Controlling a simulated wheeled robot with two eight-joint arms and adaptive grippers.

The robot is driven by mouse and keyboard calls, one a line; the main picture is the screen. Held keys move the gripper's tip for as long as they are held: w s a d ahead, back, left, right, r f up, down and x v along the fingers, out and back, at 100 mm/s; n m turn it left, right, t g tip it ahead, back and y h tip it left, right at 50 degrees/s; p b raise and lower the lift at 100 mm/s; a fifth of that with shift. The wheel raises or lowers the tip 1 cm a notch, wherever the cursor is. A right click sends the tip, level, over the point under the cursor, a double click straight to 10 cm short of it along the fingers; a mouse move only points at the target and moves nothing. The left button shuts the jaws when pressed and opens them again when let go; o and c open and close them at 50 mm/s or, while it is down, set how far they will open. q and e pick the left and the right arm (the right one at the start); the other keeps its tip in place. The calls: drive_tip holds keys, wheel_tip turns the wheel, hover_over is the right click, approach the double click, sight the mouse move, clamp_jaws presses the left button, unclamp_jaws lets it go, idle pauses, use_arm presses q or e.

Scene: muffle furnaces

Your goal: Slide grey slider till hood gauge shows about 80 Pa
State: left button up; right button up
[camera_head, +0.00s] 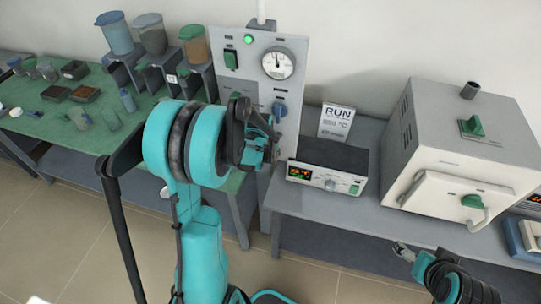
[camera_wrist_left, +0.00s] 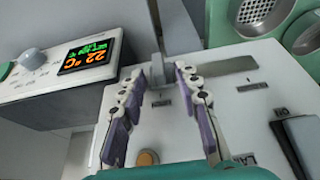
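The hood gauge (camera_head: 278,63) is a white round dial on the upright grey panel (camera_head: 292,50). Its needle points roughly upward, but the numbers are too small to read. In the left wrist view, a small grey block that looks like the grey slider (camera_wrist_left: 158,70) stands on the pale panel face, beside a grey strip (camera_wrist_left: 228,66). My left gripper (camera_wrist_left: 160,72) is open, its two fingers on either side of that block; contact is not clear. In the head view my left gripper (camera_head: 272,140) is at the panel's lower part and hides the slider. My right gripper (camera_head: 403,252) is low at right, away from the panel.
A controller box (camera_head: 328,168) with a lit display stands right of the panel. A furnace (camera_head: 462,150) is farther right. A green table (camera_head: 60,125) with containers is at left. In the wrist view, an orange button (camera_wrist_left: 147,157) and dark switch (camera_wrist_left: 298,140) sit on the panel.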

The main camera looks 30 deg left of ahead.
use_arm(q)
drive_tip(key=shift+x, duration=0.8)
clamp_jaws()
drive_tip(key=s+a, duration=0.1)
drive_tip(key=a, duration=0.5)
drive_tip(key=shift+s+b, duration=0.25)
drive_tip(key=shift+b, duration=0.2)
drive_tip(key=shift+a, duration=0.15)
unclamp_jaws()
